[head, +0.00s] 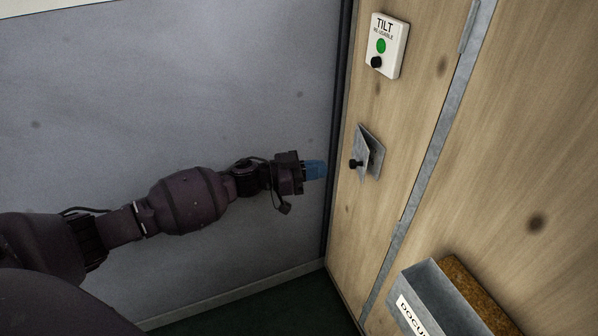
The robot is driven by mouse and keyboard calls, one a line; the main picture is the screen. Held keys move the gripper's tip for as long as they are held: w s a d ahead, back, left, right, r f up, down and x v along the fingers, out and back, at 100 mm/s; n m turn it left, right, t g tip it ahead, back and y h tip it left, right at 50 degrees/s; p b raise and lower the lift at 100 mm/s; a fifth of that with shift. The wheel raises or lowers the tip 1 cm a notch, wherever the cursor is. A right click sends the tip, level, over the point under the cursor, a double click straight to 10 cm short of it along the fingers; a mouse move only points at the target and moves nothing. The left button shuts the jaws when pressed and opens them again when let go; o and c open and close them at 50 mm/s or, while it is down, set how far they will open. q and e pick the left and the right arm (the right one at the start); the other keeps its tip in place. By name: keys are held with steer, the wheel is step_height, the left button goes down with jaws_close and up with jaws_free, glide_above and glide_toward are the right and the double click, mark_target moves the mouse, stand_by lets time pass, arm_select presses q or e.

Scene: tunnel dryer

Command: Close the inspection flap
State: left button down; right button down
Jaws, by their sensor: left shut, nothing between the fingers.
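The inspection flap (362,147) is a small grey metal plate with a dark knob, on the wooden wall right of the picture's middle. It stands tilted out from its backing plate, so it is partly open. My left gripper (316,169) has blue fingertips and is shut and empty. In the picture it is just left of the flap's knob, with a small gap between them. My right gripper is not in view.
A white tilt indicator (386,45) with a green dot and black knob is on the wooden wall above the flap. A grey document holder (436,296) juts out at lower right. A metal strip (432,158) runs down the wall. The grey wall at left is bare.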

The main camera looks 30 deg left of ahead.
mark_target(364, 167)
arm_select(q)
steer(key=x, duration=0.5)
steer(key=shift+w+d+b, duration=0.1)
steer(key=shift+d+b, duration=0.1)
steer(key=shift+b, duration=0.15)
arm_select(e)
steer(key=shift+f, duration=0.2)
